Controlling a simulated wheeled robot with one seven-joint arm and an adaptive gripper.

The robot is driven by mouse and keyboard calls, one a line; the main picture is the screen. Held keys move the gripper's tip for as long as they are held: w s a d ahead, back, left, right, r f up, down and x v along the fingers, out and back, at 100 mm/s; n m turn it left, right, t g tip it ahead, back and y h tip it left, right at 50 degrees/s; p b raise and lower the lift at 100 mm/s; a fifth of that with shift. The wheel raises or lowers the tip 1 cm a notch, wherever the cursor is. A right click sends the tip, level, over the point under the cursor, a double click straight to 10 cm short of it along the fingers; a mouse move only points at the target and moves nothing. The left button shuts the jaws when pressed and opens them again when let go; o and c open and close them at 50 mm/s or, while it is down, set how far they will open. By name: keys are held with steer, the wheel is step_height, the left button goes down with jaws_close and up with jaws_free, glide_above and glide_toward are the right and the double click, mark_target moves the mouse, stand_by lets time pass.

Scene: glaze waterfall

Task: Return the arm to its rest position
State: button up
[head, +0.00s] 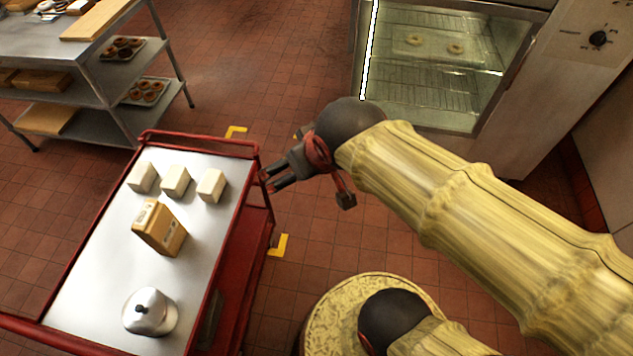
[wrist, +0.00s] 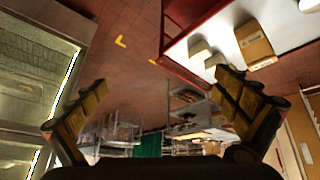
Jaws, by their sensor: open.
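My gripper (head: 272,179) is just right of the red cart's far right side in the head view, held over the floor at the end of my arm. In the wrist view my gripper (wrist: 165,105) has its two fingers spread wide, with nothing between them. My arm (head: 470,215) is covered in a yellow, wood-like sleeve and reaches in from the right edge of the head view.
The red cart (head: 255,225) carries several pale blocks, a tan box (head: 158,228) and a metal dome (head: 149,312). A glass-fronted cabinet (head: 425,120) with two donuts stands at the back right. A steel shelf unit (head: 85,60) stands back left.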

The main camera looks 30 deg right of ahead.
steer(key=s+g, duration=0.1)
steer(key=s, duration=0.5)
steer(key=shift+r+m, duration=0.3)
